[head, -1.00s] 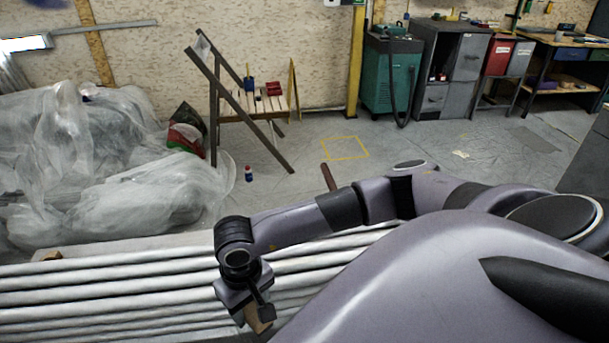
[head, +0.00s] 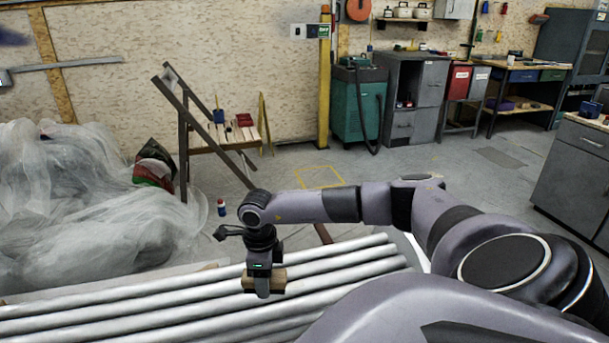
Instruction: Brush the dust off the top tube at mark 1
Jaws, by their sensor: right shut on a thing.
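Several long pale grey tubes (head: 130,297) lie side by side across the lower left, their right ends near the middle of the head view. I cannot make out mark 1, any dust, or which tube is the top one. My right gripper (head: 263,288) points down over the tubes and is shut on a wooden-backed brush (head: 278,274). The brush's bristles cannot be made out, and I cannot tell whether it touches a tube. My right arm hides part of the scene at the lower right. My left gripper is not in view.
Clear plastic sheeting (head: 85,215) covers a heap behind the tubes on the left. A wooden trestle-like stand (head: 205,132), a small bottle (head: 221,208) and a green machine (head: 357,100) stand beyond. Grey cabinets (head: 415,95) line the wall. The middle floor is mostly clear.

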